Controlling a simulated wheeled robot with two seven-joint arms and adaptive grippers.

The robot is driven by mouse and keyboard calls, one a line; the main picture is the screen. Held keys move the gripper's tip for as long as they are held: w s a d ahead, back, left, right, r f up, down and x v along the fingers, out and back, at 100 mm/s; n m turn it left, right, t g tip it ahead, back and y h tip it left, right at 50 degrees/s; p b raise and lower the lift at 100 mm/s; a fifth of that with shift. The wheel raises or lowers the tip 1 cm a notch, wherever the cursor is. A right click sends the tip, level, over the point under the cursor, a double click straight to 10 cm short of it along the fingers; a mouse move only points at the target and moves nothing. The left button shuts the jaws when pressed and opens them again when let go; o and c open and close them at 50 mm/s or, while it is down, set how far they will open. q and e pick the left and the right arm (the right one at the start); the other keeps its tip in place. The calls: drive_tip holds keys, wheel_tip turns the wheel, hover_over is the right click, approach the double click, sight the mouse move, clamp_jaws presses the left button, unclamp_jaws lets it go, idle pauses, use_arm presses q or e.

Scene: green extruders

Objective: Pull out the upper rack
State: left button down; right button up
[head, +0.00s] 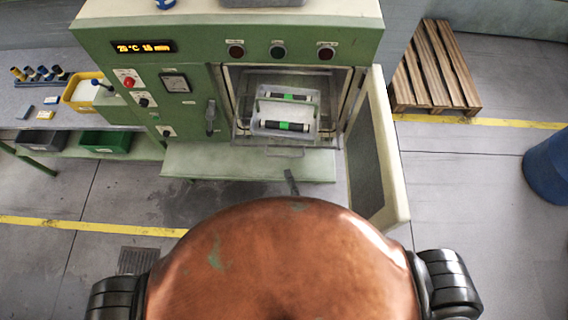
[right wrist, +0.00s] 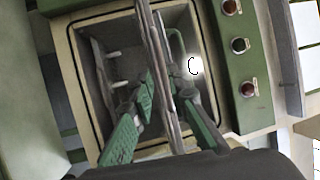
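A green oven (head: 130,90) stands open in the head view. In its chamber a wire rack (head: 283,153) carries clear trays (head: 310,122), which hold dark cylinders with green bands. I cannot tell clearly how the upper and lower racks are separated there. A small dark part of my right gripper (head: 290,182) shows just below the rack's front. In the right wrist view my right gripper (right wrist: 166,88) has its green fingers on either side of a rack seen edge-on (right wrist: 156,35). Whether they press on it is unclear. My left gripper is not in view.
The oven door (head: 377,150) stands open at the right of the chamber. A bench with a yellow bin (head: 82,92) and a green bin (head: 105,142) is at left. A wooden pallet (head: 433,70) and a blue barrel (head: 548,165) are at right.

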drive_tip(key=shift+v, duration=1.5)
drive_tip(key=s+d+f+n+g+h+b, duration=0.1)
drive_tip(key=s+d+f+n+g+b, duration=0.25)
drive_tip(key=f, duration=1.15)
drive_tip(key=s+d+f+n+g+h+b, duration=0.1)
drive_tip(key=s+d+f+n+g+b, duration=0.3)
drive_tip(key=f, duration=1.1)
drive_tip(key=s+d+f+n+g+b, duration=0.1)
drive_tip(key=d+f+n+g+b, duration=0.3)
drive_tip(key=f, duration=1.1)
drive_tip(key=s+d+f+n+g+h+b, duration=0.1)
drive_tip(key=s+d+f+g, duration=0.1)
drive_tip(key=s+d+f, duration=0.3)
drive_tip(key=s+d+f+n+g+h+b, duration=0.1)
drive_tip(key=s+d+f+g+b, duration=0.1)
drive_tip(key=s+d+f, duration=0.3)
drive_tip(key=s+d+f+n+g+h+b, duration=0.1)
drive_tip(key=s+d+f+n+g+b, duration=0.1)
drive_tip(key=s+d+f, duration=0.4)
drive_tip(key=s+f, duration=0.5)
drive_tip(key=s, duration=0.4)
drive_tip(key=shift+s+f+g+h, duration=0.2)
drive_tip(key=shift+f+g+h, duration=0.15)
drive_tip(key=shift+h, duration=0.05)
